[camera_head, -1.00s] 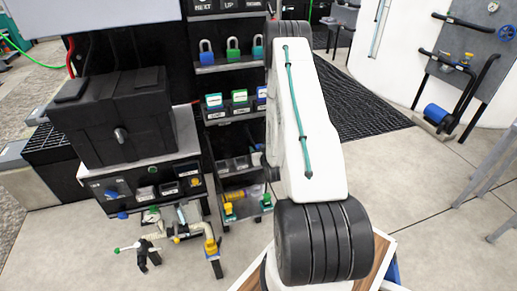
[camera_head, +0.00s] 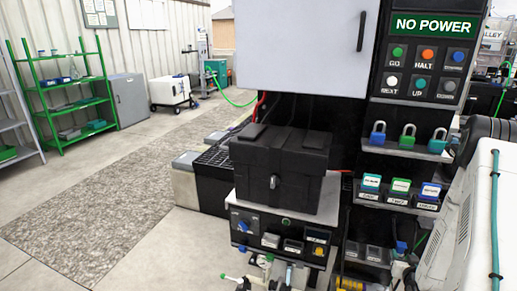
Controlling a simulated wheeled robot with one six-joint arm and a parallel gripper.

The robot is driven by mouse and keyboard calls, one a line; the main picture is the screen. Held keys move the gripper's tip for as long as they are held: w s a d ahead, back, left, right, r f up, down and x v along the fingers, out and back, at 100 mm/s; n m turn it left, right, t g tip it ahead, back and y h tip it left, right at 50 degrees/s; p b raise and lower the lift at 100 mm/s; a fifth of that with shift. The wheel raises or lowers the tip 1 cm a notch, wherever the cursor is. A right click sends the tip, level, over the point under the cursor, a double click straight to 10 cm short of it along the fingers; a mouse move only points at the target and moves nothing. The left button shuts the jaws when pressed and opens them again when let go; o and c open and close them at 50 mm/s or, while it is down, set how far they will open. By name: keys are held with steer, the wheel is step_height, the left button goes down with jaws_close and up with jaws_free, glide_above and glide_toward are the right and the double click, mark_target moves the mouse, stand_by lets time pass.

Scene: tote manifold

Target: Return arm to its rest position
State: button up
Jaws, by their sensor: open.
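My arm shows at the right edge as a white link with a teal stripe and dark joint covers. Its far end and my gripper are not in view. A black box (camera_head: 283,165) with a front latch sits on a stand to the left of my arm. Labelled blocks (camera_head: 400,187) in teal, green and blue sit on the shelf below.
A panel with a NO POWER sign (camera_head: 433,26) and buttons stands at the upper right, beside a grey cabinet door (camera_head: 300,45). A green shelf rack (camera_head: 68,95) and a grey cabinet (camera_head: 118,97) stand far left. The floor (camera_head: 100,200) at left is clear.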

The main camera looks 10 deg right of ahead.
steer(key=s+a+f+g+y, duration=0.4)
steer(key=s+f+g, duration=0.2)
steer(key=g, duration=0.1)
steer(key=s+a+r+n+g+y, duration=0.1)
steer(key=s+a+r, duration=0.4)
steer(key=a+r, duration=0.5)
steer(key=s+a+r+n+g+y, duration=0.1)
steer(key=s+a+r+n, duration=0.2)
steer(key=a+r, duration=0.8)
steer(key=s+a+r+n+g+y, duration=0.1)
steer(key=s+a+r, duration=0.6)
steer(key=r, duration=1.6)
steer(key=a+n+g, duration=0.1)
steer(key=a, duration=0.2)
steer(key=shift+s+a+r, duration=0.2)
steer(key=shift+a+r, duration=0.05)
steer(key=shift+a, duration=0.15)
